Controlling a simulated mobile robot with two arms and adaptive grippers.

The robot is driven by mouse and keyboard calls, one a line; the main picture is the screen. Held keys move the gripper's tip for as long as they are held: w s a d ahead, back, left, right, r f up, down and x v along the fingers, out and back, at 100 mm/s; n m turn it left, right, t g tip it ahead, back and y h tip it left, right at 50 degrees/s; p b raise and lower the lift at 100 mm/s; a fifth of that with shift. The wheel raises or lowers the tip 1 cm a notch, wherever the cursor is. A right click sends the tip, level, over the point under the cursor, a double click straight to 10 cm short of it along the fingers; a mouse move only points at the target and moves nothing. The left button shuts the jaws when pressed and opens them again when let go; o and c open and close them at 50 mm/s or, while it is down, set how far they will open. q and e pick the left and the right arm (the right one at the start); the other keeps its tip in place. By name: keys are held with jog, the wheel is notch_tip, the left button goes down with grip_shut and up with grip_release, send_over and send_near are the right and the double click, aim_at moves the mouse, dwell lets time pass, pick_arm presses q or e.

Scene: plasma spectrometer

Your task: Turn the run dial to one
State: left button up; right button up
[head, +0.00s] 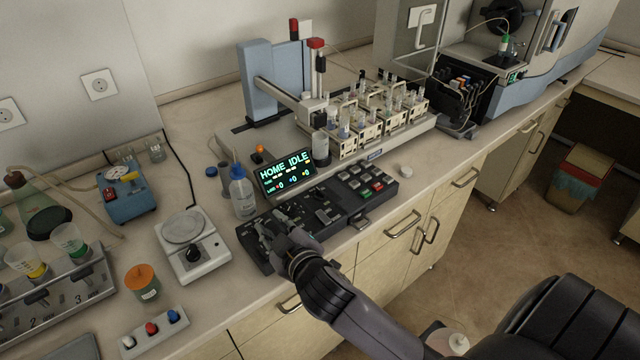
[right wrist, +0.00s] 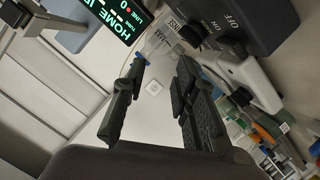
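A black control panel (head: 344,208) lies along the bench front, with switches, small levers and coloured keys. My right gripper (head: 270,226) is over its left end and hides part of it. In the right wrist view the two fingers (right wrist: 163,64) are apart with nothing between them. A corner of the panel (right wrist: 240,22) with a printed OFF label shows there, beyond the fingertips. A dark knob (right wrist: 190,37) is beside it. I cannot tell which control is the run dial or read its setting. My left gripper is not in view.
A lit display (head: 287,173) reads HOME IDLE behind the panel. A wash bottle (head: 242,194) stands close to the gripper on its left. A balance (head: 192,246) is further left. Sample racks (head: 395,125) stand behind.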

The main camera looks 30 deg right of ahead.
jog(key=w+a+r+n+t+y, duration=0.3)
jog(key=w+a+r+n+y, duration=0.15)
jog(key=r, duration=0.25)
jog(key=w+a+r+n+t+y, duration=0.2)
jog(key=w+a+r+n+y, duration=0.2)
jog(key=r+n, duration=0.25)
jog(key=a+r+n+g+y, duration=0.3)
jog(key=a+n+g+y, duration=0.1)
jog(key=a+n+y, duration=0.4)
jog(key=n+g+h, duration=1.2)
jog(key=g+h, duration=0.4)
send_over(320, 190)
notch_tip(320, 190, down, 4)
pick_arm(q)
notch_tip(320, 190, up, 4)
jog(key=p, duration=0.4)
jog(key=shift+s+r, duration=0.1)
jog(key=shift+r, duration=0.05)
pick_arm(e)
jog(key=shift+y, duration=0.25)
notch_tip(320, 190, down, 17)
jog(key=shift+s+r, duration=0.1)
jog(key=shift+r, duration=0.05)
